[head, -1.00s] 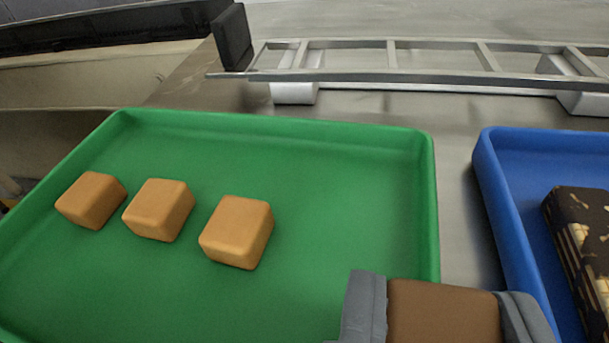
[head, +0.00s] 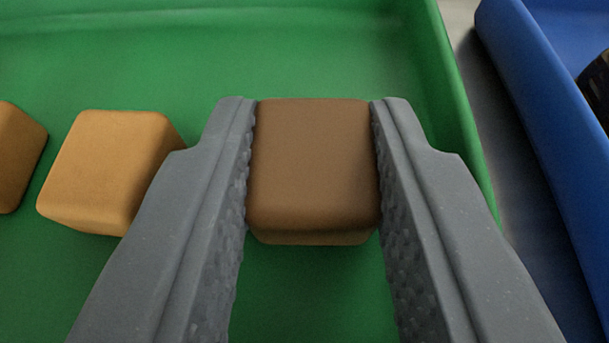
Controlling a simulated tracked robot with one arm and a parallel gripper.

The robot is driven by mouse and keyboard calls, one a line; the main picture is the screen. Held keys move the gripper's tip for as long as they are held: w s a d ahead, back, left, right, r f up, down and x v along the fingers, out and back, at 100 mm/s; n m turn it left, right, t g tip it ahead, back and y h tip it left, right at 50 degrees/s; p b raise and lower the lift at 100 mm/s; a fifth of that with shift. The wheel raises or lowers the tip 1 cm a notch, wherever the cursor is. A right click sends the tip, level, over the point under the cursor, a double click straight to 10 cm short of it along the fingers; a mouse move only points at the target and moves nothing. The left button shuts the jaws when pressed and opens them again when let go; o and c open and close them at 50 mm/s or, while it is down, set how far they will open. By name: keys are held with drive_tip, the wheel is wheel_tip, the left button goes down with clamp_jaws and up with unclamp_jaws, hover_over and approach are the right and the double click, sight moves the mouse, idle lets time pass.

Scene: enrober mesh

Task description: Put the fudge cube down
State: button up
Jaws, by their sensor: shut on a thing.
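The brown fudge cube (head: 312,165) is between the two grey fingers of my gripper (head: 313,150). My gripper is shut on it, with a finger against its left and right sides. The cube is over the green tray (head: 300,45), near the tray's right wall. I cannot tell whether its underside touches the tray floor.
A tan cube (head: 105,170) lies in the green tray just left of my left finger. Another tan cube (head: 15,155) is at the left edge. A blue tray (head: 555,110) with a dark item at its edge stands to the right. Green floor behind the held cube is clear.

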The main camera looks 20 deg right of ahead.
drive_tip(key=shift+s+f, duration=0.1)
drive_tip(key=shift+f, duration=0.3)
drive_tip(key=shift+f, duration=0.2)
drive_tip(key=o, duration=0.7)
drive_tip(key=shift+s+f, duration=0.1)
drive_tip(key=shift+o, duration=0.4)
drive_tip(key=shift+f, duration=0.15)
drive_tip(key=shift+b, duration=0.45)
drive_tip(key=r+p+v, duration=0.1)
drive_tip(key=v, duration=1.3)
drive_tip(key=shift+d+p, duration=0.15)
drive_tip(key=shift+p, duration=0.2)
drive_tip(key=shift+w+r, duration=0.2)
